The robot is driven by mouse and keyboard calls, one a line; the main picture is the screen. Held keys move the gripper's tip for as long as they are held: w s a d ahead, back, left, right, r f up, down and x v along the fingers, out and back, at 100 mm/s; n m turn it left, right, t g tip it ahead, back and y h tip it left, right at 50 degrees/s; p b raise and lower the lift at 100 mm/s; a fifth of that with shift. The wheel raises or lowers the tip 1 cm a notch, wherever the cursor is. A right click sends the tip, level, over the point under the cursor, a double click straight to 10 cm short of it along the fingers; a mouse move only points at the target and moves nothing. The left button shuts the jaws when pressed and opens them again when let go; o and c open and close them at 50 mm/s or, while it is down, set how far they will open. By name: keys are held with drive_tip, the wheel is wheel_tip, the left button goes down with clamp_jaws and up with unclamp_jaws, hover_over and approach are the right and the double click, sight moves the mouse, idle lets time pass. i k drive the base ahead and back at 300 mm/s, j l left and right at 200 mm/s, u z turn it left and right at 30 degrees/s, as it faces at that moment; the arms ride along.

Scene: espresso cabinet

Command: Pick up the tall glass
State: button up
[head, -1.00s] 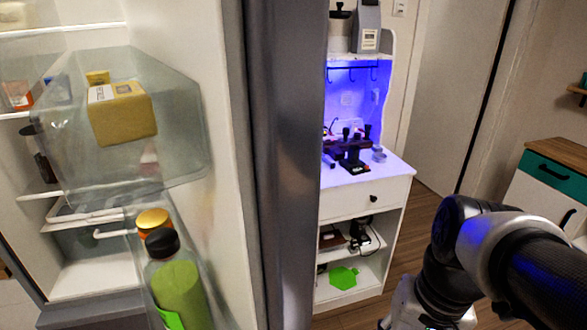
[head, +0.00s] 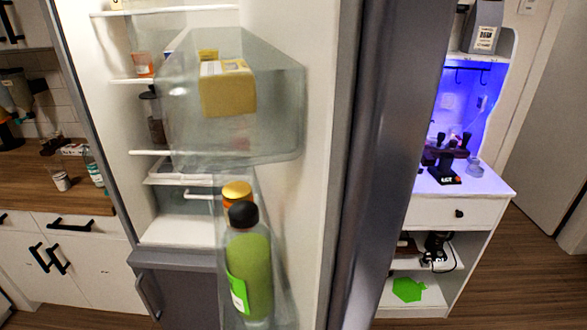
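I cannot clearly make out a tall glass. A small clear glass-like item (head: 474,167) stands at the right of the black coffee tools (head: 441,160) on the white espresso cabinet's top (head: 492,184). It is too small to tell its exact shape. Another see-through vessel (head: 56,172) stands on the wooden counter at the far left, also too small to identify. My gripper is not in view, and none of my arm shows.
An open fridge with a grey door edge (head: 372,165) stands close in front. Its clear door bins hold a yellow box (head: 228,88) and a green bottle (head: 248,265). Wooden floor (head: 505,270) is free at the right, beside the cabinet.

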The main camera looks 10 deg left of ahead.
sight(56, 168)
drive_tip(key=i+l+u, duration=0.15)
drive_tip(key=u, duration=0.3)
drive_tip(key=i+l+u, duration=0.1)
drive_tip(key=l+u, duration=0.55)
drive_tip(key=u, duration=0.25)
drive_tip(key=l+u, duration=0.35)
drive_tip(key=u, duration=0.15)
drive_tip(key=j+z, duration=0.3)
drive_tip(key=j, duration=2.2)
drive_tip(key=i+j+z, duration=0.15)
drive_tip(key=i+j, duration=0.45)
drive_tip(key=i+j+z, duration=0.15)
drive_tip(key=i+j, duration=0.4)
drive_tip(key=i+j+z, duration=0.1)
drive_tip(key=i+j, duration=0.4)
drive_tip(key=j, duration=0.3)
drive_tip(key=i+j, duration=0.1)
drive_tip(key=i, duration=0.45)
drive_tip(key=i+j+z, duration=0.15)
drive_tip(key=i, duration=0.4)
drive_tip(key=i+j, duration=0.15)
drive_tip(key=i, duration=0.4)
drive_tip(key=z, duration=0.05)
